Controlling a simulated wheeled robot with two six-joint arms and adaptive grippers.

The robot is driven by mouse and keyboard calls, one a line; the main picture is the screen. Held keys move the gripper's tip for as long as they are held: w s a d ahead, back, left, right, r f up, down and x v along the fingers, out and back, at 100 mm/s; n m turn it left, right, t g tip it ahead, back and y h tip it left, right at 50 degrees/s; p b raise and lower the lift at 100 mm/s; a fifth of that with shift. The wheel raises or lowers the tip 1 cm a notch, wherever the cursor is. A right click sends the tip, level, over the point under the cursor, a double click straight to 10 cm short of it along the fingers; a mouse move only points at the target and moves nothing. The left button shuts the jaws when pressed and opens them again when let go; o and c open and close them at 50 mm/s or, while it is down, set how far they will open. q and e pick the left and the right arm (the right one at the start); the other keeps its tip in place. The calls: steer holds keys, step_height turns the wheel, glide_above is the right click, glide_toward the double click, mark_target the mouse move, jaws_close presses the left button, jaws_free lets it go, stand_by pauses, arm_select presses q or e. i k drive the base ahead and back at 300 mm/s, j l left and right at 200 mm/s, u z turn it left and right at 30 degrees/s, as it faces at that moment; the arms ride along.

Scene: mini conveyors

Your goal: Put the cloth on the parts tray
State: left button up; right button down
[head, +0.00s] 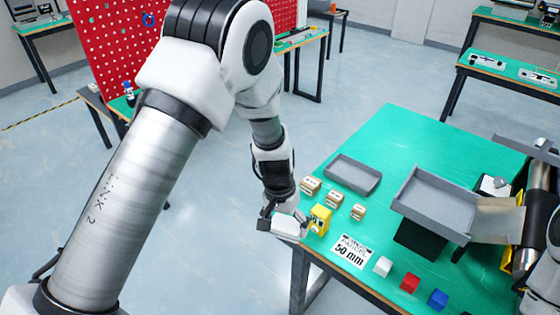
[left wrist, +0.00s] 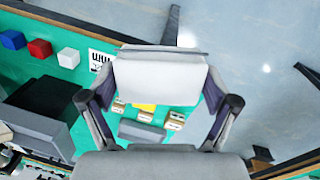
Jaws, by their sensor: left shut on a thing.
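My left gripper (head: 284,214) is at the left edge of the green table. In the left wrist view the left gripper (left wrist: 160,98) is shut on a pale, flat-faced thing, which appears to be the cloth (left wrist: 158,84). The cloth also shows as a white patch in the head view (head: 288,228), beside the yellow object. A shallow grey tray (head: 346,181), likely the parts tray, lies on the table behind the wooden blocks and looks empty. It also shows in the left wrist view (left wrist: 142,131), partly hidden by the gripper. My right gripper is not in view.
A yellow object (head: 320,218) and several wooden blocks (head: 334,200) stand between the gripper and the tray. A larger raised grey tray (head: 440,197) is to the right. A 50 mm card (head: 350,251) and white, red (head: 410,283) and blue cubes lie in front.

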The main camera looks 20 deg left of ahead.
mark_target(352, 176)
steer(key=i+j+u, duration=0.25)
steer(key=i+u, duration=0.25)
steer(key=i, duration=0.2)
steer(key=i+z, duration=0.15)
steer(key=z, duration=0.35)
steer(key=i+j+z, duration=0.1)
steer(key=z, duration=0.4)
steer(key=i+j+z, duration=0.1)
steer(key=j+z, duration=0.2)
steer(key=z, duration=0.2)
